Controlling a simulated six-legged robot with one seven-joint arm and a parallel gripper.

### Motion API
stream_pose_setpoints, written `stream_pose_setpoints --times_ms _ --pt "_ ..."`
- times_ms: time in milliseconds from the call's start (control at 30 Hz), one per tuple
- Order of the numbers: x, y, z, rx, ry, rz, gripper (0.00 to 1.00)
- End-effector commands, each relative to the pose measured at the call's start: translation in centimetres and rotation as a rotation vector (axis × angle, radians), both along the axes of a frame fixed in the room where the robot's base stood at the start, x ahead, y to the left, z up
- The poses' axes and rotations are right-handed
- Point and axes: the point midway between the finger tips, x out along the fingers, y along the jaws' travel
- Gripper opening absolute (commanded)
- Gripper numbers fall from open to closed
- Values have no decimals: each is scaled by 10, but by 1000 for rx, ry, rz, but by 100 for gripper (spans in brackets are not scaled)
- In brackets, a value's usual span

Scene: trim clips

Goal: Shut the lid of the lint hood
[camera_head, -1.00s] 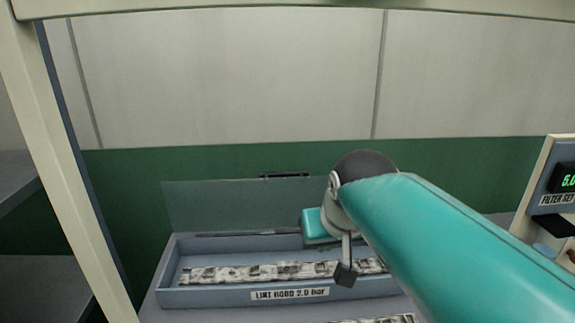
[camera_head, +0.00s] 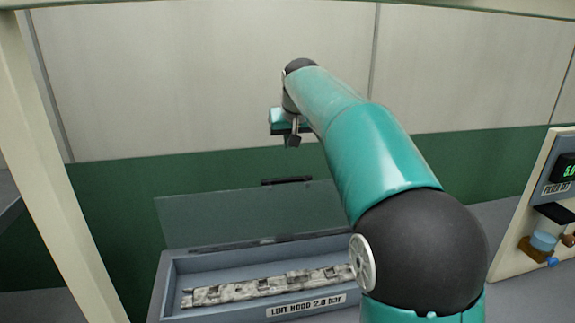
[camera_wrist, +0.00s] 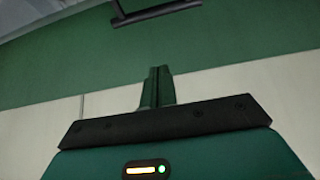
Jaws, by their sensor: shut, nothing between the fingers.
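The lint hood (camera_head: 305,306) is a grey-blue open box with a label on its front and a mottled grey strip inside. Its clear lid (camera_head: 225,220) stands raised at the back edge, with a dark handle bar (camera_head: 287,181) on its top edge. The handle also shows at the top of the wrist view (camera_wrist: 155,13), apart from the fingers. My gripper (camera_head: 293,141) is above the lid's top edge, against the wall in the head view, and touches nothing visible. Its fingers (camera_wrist: 157,85) are together and empty. My arm hides the lid's right end and the box's right end.
A panel with a green display (camera_head: 565,169) and coloured knobs stands at the right. A cream frame post (camera_head: 60,190) rises at the left, and a beam crosses the top. A green and cream wall is behind the hood. The space above the box is open.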

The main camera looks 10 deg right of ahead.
Motion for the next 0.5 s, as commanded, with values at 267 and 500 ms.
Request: stream_pose_setpoints --times_ms 267,500 --pt "18 -1 -31 -1 7 4 0" --pt "42 -3 -67 1 6 3 0"
